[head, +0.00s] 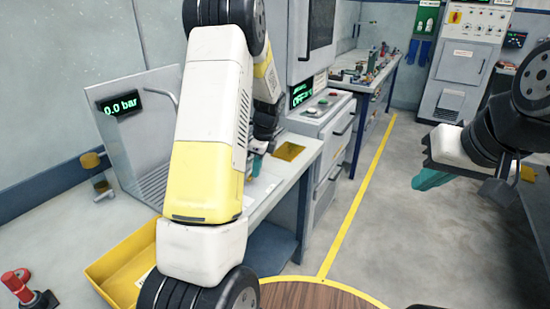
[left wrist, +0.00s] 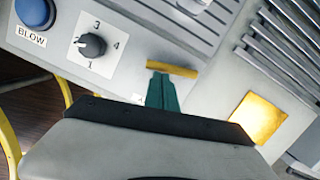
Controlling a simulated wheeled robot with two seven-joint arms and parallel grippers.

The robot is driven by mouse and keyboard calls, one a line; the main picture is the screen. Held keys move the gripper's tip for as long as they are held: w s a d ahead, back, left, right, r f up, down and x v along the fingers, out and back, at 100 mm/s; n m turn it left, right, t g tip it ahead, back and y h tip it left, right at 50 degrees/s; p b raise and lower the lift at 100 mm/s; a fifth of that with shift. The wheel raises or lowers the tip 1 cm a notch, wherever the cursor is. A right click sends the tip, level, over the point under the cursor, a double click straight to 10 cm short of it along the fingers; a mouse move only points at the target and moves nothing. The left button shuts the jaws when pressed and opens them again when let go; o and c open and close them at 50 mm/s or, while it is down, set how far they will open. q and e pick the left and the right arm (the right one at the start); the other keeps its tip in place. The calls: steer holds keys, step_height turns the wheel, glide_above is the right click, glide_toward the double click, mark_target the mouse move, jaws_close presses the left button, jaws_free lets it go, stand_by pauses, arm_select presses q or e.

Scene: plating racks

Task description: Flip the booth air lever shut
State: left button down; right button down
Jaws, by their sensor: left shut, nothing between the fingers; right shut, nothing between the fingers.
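A yellow bar-shaped lever (left wrist: 172,69) shows in the left wrist view on a pale panel, lying crosswise just beyond my fingertips; I take it for the booth air lever. A label beside it is mostly hidden by my gripper. My left gripper (left wrist: 162,82) is shut and empty, its teal fingers at or very near the lever; I cannot tell if they touch. In the head view my left gripper (head: 255,166) is low over the bench, partly hidden by my arm. My right gripper (head: 432,179) is shut and empty over the floor at the right.
The panel also carries a blue BLOW button (left wrist: 35,12) and a numbered dial (left wrist: 92,45). A yellow square (left wrist: 258,118) and slotted grille (left wrist: 290,55) lie to the right. Floor (head: 385,240) is open to the right.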

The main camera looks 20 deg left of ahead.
stand_by(0.3)
arm_select(q)
steer(key=shift+s+a+m, duration=0.2)
steer(key=shift+a+m, duration=0.45)
steer(key=shift+m, duration=0.45)
steer(key=shift+a+m+t, duration=0.15)
steer(key=shift+m+t, duration=0.15)
steer(key=shift+m, duration=0.2)
